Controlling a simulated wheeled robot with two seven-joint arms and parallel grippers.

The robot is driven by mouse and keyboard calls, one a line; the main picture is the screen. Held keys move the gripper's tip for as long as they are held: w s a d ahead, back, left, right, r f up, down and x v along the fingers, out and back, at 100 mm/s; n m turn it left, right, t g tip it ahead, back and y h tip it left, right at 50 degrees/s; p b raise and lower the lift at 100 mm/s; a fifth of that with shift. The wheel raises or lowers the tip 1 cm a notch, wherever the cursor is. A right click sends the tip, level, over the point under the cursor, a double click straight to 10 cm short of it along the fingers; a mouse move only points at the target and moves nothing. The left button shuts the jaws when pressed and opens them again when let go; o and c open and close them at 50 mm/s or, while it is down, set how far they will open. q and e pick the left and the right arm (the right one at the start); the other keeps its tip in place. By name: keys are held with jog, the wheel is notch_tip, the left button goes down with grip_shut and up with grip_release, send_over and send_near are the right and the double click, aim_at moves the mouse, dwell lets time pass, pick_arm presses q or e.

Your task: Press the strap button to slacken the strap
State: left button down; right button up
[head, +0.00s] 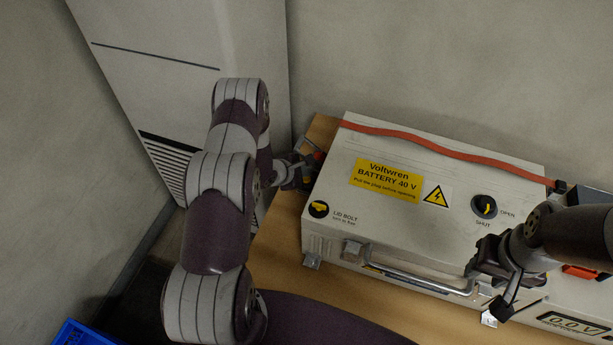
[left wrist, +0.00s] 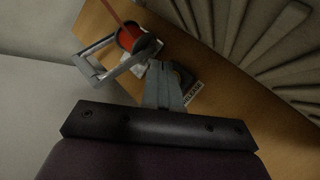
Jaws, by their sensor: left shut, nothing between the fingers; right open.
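The orange strap (head: 440,149) runs in a slightly wavy line along the back of the battery box lid (head: 335,195). In the left wrist view the strap (left wrist: 116,14) leads to a red reel (left wrist: 127,38) in a grey metal frame (left wrist: 88,66) beside the box. A dark round part (left wrist: 186,80), perhaps the strap button, sits by a small lettered label (left wrist: 193,93); my fingers partly cover it. My left gripper (head: 312,164) is shut and empty, its tips (left wrist: 160,68) close to that part; contact cannot be told. My right gripper (head: 490,285) is open near the box's front handle.
The box stands on a wooden bench (head: 285,235). Its lid carries a yellow battery label (head: 386,181), a lid bolt knob (head: 319,209) and a rotary switch (head: 486,208). A grey cabinet (head: 180,70) with vents stands at the left. A meter (head: 570,322) is at lower right.

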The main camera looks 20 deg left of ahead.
aim_at(305, 181)
pick_arm(q)
notch_tip(305, 181, up, 5)
jog(key=p, duration=0.4)
jog(key=shift+r+p, duration=0.1)
jog(key=shift+p, duration=0.2)
dwell(0.6)
